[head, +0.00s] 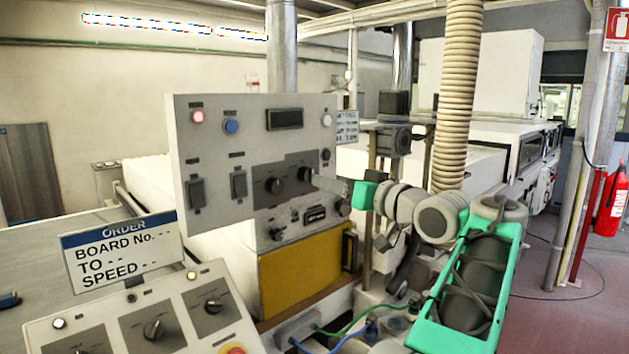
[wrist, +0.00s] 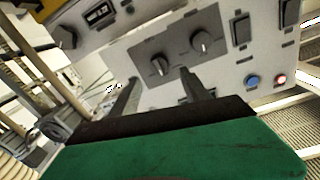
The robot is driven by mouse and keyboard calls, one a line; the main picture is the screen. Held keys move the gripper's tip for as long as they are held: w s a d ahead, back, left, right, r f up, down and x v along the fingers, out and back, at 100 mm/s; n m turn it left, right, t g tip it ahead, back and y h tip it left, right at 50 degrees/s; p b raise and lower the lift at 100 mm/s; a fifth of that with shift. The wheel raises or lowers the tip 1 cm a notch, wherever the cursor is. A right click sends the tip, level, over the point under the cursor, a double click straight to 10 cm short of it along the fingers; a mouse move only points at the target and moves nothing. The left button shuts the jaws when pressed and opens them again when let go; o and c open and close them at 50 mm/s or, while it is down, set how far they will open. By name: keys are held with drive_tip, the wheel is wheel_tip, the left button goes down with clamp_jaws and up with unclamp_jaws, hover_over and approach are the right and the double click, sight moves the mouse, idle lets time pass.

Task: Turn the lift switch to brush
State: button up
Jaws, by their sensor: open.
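The upright grey control panel (head: 225,150) carries two black rotary knobs side by side on a darker plate. The right knob (head: 305,174) in the head view is the left knob (wrist: 158,64) in the wrist view, which sees the panel turned over. The other knob (head: 273,185) also shows in the wrist view (wrist: 201,42). Labels are too small to read, so I cannot tell which knob is the lift switch. My gripper (head: 318,181) is open and empty, close in front of the right knob. In the wrist view its fingers (wrist: 159,78) point towards that knob, apparently short of it.
A blue button (head: 231,126), a red-lit button (head: 197,117) and black rockers sit left on the panel. An order sign (head: 122,252) with blank values stands before it. A lower console (head: 150,318) has more knobs. A ribbed hose (head: 458,90) hangs behind my arm.

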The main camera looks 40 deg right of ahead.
sight(308, 175)
drive_tip(key=w+p, duration=0.1)
drive_tip(key=w, duration=0.6)
drive_tip(key=shift+w+d, duration=0.15)
drive_tip(key=shift+w, duration=0.05)
drive_tip(key=shift+f, duration=0.1)
clamp_jaws()
